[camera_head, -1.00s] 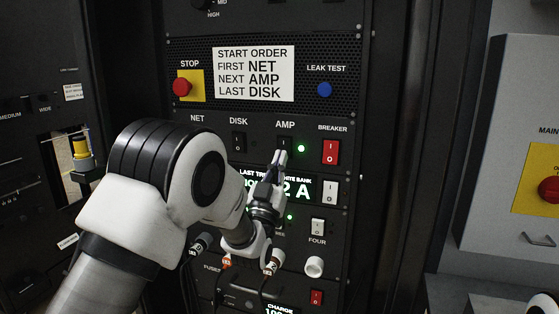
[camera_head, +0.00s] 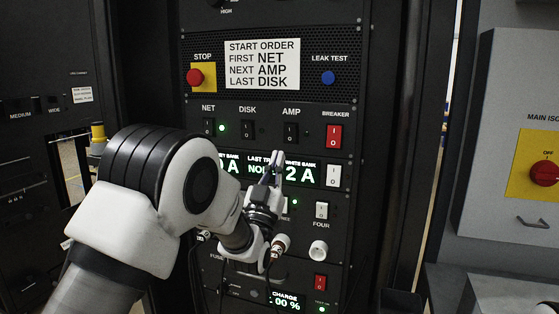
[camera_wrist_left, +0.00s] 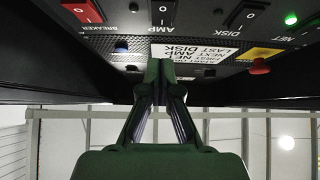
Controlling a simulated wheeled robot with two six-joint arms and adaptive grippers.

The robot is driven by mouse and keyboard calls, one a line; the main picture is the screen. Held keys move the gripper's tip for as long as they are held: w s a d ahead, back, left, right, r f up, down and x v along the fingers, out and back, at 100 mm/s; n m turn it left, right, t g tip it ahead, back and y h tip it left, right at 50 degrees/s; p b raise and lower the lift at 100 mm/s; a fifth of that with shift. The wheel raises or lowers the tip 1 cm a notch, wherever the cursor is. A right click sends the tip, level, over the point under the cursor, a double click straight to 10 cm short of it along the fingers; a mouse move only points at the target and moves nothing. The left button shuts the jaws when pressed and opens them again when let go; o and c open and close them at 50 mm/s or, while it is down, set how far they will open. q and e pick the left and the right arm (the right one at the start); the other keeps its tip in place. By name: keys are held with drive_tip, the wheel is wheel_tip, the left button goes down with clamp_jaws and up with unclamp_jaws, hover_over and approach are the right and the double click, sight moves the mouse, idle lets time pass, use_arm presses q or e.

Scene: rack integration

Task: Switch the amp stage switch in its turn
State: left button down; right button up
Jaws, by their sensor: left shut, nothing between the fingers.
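The black AMP switch (camera_head: 290,132) is in plain view on the rack panel, right of the black DISK switch (camera_head: 247,129) and NET switch (camera_head: 209,126). A green light (camera_head: 222,128) glows beside NET; no lit lamp shows beside AMP. My left gripper (camera_head: 277,155) is shut and empty, its tips a little below the AMP switch in the picture and apart from it. In the left wrist view, upside down, the AMP switch (camera_wrist_left: 163,12) lies beyond the shut fingertips (camera_wrist_left: 160,64). My right gripper is out of view.
The start order sign (camera_head: 262,64) reads NET, AMP, DISK. A red breaker switch (camera_head: 334,136) stands right of AMP. A red stop button (camera_head: 195,77) and blue leak test button (camera_head: 328,77) are above. Cables and connectors (camera_head: 280,243) lie below the gripper.

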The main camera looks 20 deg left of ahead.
use_arm(q)
drive_tip(key=s+a+f+g+y+b, duration=0.1)
drive_tip(key=s+a+f+g, duration=0.2)
drive_tip(key=f, duration=1.2)
drive_tip(key=s+f+n+g, duration=0.1)
drive_tip(key=s+f+g, duration=0.3)
drive_tip(key=f, duration=1.1)
drive_tip(key=s+a+f+g+y+b, duration=0.1)
drive_tip(key=s+a+f+g, duration=0.2)
drive_tip(key=f, duration=1.1)
drive_tip(key=s+f+g, duration=0.9)
drive_tip(key=s+f, duration=0.6)
drive_tip(key=s, duration=0.2)
drive_tip(key=s+d+f+g+h, duration=0.1)
drive_tip(key=s+g, duration=0.6)
drive_tip(key=s, duration=0.9)
drive_tip(key=shift+d+f, duration=0.35)
drive_tip(key=shift+f, duration=0.2)
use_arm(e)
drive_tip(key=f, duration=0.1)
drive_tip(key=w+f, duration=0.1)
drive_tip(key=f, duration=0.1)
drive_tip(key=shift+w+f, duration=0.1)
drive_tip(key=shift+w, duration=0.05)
